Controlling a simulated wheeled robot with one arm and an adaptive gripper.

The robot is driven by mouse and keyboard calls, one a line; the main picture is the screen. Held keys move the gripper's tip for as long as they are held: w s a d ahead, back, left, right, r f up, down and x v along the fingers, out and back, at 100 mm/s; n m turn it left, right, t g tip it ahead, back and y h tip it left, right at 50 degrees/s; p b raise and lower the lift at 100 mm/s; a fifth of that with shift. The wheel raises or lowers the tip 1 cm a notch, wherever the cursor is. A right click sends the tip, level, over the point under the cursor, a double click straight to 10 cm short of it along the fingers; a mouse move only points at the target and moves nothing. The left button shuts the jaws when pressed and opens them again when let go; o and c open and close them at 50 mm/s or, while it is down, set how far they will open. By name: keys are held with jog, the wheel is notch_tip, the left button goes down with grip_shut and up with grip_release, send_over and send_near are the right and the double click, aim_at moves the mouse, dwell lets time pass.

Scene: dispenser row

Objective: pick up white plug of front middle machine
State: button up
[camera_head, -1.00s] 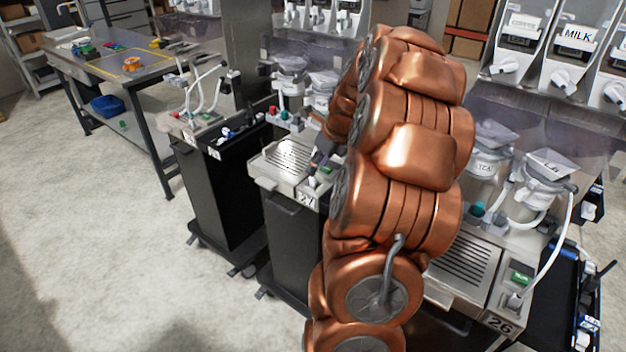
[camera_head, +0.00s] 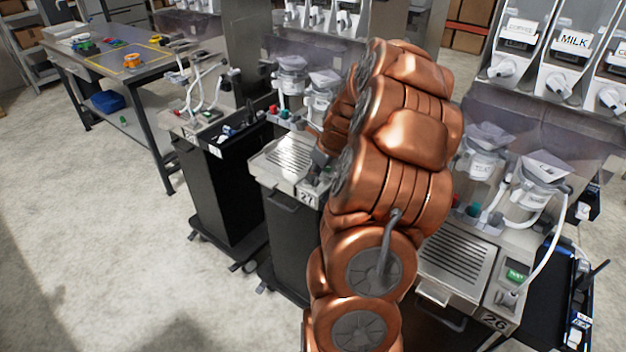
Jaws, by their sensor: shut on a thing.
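The middle machine, labelled 27 (camera_head: 281,160), has a grey ribbed drip tray on top and a dark cabinet below. My gripper (camera_head: 315,172) is at this machine's front right corner, just above the number label. It is small, dark and partly covered by my copper arm. It is shut on the white plug, of which only a small pale bit may show at the fingertips. I cannot tell from this view whether the plug is clear of the machine.
Machine 26 (camera_head: 462,262) stands at the right with a white hose and a green button. A further machine (camera_head: 197,118) with hoses stands at the left. A metal worktable (camera_head: 128,72) with colored items is at the back left. The floor at the left is clear.

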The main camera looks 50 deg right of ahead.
grip_shut()
jog(key=shift+r, duration=0.1)
jog(key=shift+r+b, duration=0.95)
jog(key=shift+r, duration=0.7)
jog(key=s+a+b, duration=0.2)
jog(key=s+a, duration=0.2)
jog(key=a, duration=0.2)
jog(key=s+a+r+b, duration=0.1)
jog(key=s+a+b, duration=0.1)
jog(key=s+a, duration=0.2)
jog(key=a, duration=0.3)
jog(key=shift+s+a+r, duration=0.25)
jog(key=shift+s, duration=0.1)
jog(key=shift+r+p, duration=0.7)
jog(key=shift+r, duration=0.35)
notch_tip(320, 180, up, 3)
jog(key=shift+p, duration=0.9)
